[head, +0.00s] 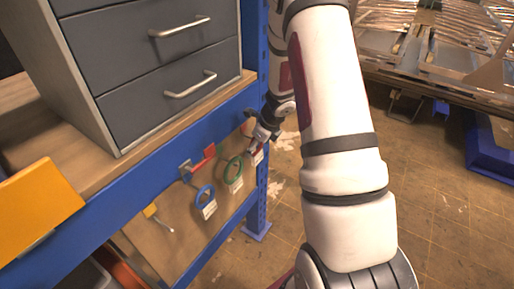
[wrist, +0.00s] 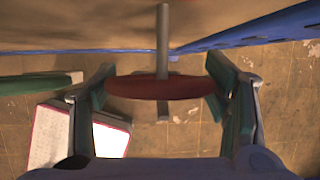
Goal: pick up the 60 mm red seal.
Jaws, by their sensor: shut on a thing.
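The red seal (wrist: 135,88) is seen edge-on in the wrist view, between the two fingers of my gripper (wrist: 160,84). The fingers are shut on its left and right sides. A grey peg (wrist: 163,35) meets the seal at its middle, so the seal appears still on the peg. In the head view my gripper (head: 257,142) is at the far right end of the hanging row, by the blue post. The red seal there is mostly hidden by the gripper, with a white tag (head: 258,158) showing below.
A green seal (head: 234,170) and a blue seal (head: 205,196) hang to the left on the board (head: 172,250) under the blue bench edge. A red-handled item (head: 203,158) hangs there too. Grey drawers (head: 165,75) stand above.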

